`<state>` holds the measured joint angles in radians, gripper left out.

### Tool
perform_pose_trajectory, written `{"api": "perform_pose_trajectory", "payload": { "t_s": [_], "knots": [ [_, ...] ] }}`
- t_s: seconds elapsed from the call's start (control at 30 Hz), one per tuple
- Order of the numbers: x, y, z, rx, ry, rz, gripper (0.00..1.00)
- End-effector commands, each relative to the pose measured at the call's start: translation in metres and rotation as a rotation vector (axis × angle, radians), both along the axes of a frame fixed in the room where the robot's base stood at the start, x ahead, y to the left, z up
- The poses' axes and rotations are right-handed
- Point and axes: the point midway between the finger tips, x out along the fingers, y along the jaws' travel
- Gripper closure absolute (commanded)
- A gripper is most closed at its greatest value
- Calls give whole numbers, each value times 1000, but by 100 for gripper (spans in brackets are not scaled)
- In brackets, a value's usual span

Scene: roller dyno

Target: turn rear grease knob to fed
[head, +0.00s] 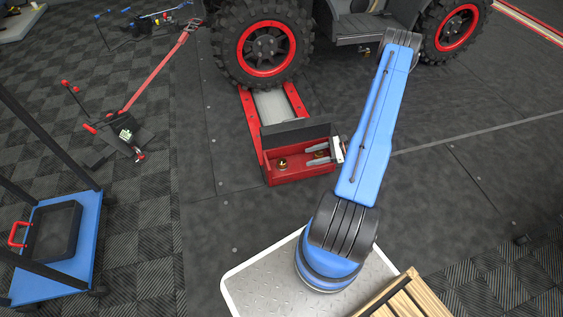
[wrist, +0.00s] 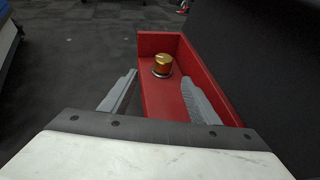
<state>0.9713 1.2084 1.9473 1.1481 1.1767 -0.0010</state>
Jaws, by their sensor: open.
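A brass knob (head: 283,164) stands up from the floor of a red open box (head: 285,178) at the front of the roller unit. It also shows in the wrist view (wrist: 162,65), with a pale mark on its top. My gripper (head: 307,156) is open over the box. In the wrist view its two grey fingers (wrist: 160,76) point toward this knob, which lies just beyond the fingertips and between their lines, untouched. A second brass knob (head: 320,154) shows between the fingers in the head view; the wrist view hides it. I cannot read any labels.
The box has raised red walls and a dark panel (head: 296,134) behind it. A large tyre (head: 264,45) stands on the red-railed rollers. A red-handled jack (head: 125,135) and a blue cart (head: 60,245) are to the left. The dark floor left of the box is clear.

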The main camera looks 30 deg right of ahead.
Motion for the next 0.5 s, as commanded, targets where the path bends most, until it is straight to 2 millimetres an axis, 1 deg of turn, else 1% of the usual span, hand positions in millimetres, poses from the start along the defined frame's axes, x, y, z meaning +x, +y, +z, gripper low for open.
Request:
{"api": "perform_pose_trajectory", "payload": {
  "t_s": [0.5],
  "knots": [
    [-14, -23, 11, -3, 2, 0, 44]
  ]
}}
